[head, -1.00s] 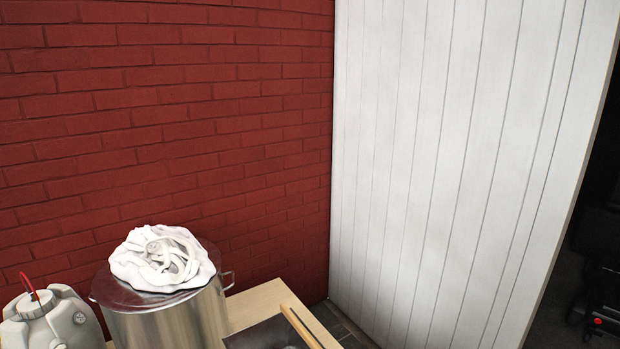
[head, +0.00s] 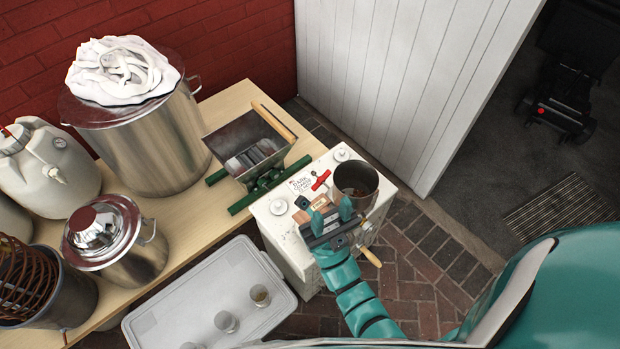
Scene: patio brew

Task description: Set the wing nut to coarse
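My gripper (head: 331,215), with teal fingertips, is low over a white box (head: 290,240) in the head view. The fingertips stand apart, with no object clearly held. Beside them is a small mill with a round metal hopper (head: 357,180) and a wooden-gripped crank handle (head: 370,257). A red winged piece (head: 321,180) lies left of the hopper, beyond the fingers; I cannot tell whether it is the wing nut. My gripper hides much of the mill body, and no coarse or fine marking can be read.
A wooden table (head: 215,240) at left holds a big steel pot (head: 165,140), a smaller lidded pot (head: 140,255) and a square metal hopper (head: 235,130) on a green frame (head: 240,204). A grey lidded tub (head: 185,300) with glasses stands in front. Brick paving (head: 425,260) is clear at right.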

